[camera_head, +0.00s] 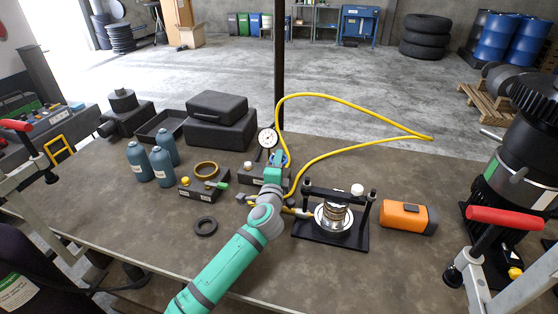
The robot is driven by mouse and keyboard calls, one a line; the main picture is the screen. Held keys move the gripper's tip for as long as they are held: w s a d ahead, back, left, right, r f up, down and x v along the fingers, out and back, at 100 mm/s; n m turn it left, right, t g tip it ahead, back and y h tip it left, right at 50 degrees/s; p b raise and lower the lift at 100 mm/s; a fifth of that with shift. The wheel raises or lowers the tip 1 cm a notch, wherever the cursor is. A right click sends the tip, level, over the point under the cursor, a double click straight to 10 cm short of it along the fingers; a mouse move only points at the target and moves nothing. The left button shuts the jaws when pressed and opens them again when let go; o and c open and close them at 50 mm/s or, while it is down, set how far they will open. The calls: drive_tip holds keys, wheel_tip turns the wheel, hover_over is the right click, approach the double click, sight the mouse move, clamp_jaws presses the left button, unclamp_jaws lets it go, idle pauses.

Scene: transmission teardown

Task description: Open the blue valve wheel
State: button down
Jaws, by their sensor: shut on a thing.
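The blue valve wheel (282,157) is on the hand pump unit (256,174) near the middle of the table, just right of and below a round white gauge (267,138). My gripper (277,162) is at the wheel and shut on it, at the end of my green arm reaching in from the front. The wheel is small in view and partly hidden by my gripper, so its turn angle cannot be told. A yellow hose (340,96) loops from near the pump to the right.
A black press frame with a metal part (335,215) stands right of my arm, with an orange box (408,217) beyond it. The front left tabletop is clear.

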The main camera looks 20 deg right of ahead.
drive_tip(key=shift+f, duration=0.1)
drive_tip(key=c, duration=2.1)
unclamp_jaws()
drive_tip(key=shift+s, duration=0.1)
drive_tip(key=v, duration=1)
drive_tip(key=shift+s+a, duration=0.25)
drive_tip(key=shift+s, duration=0.05)
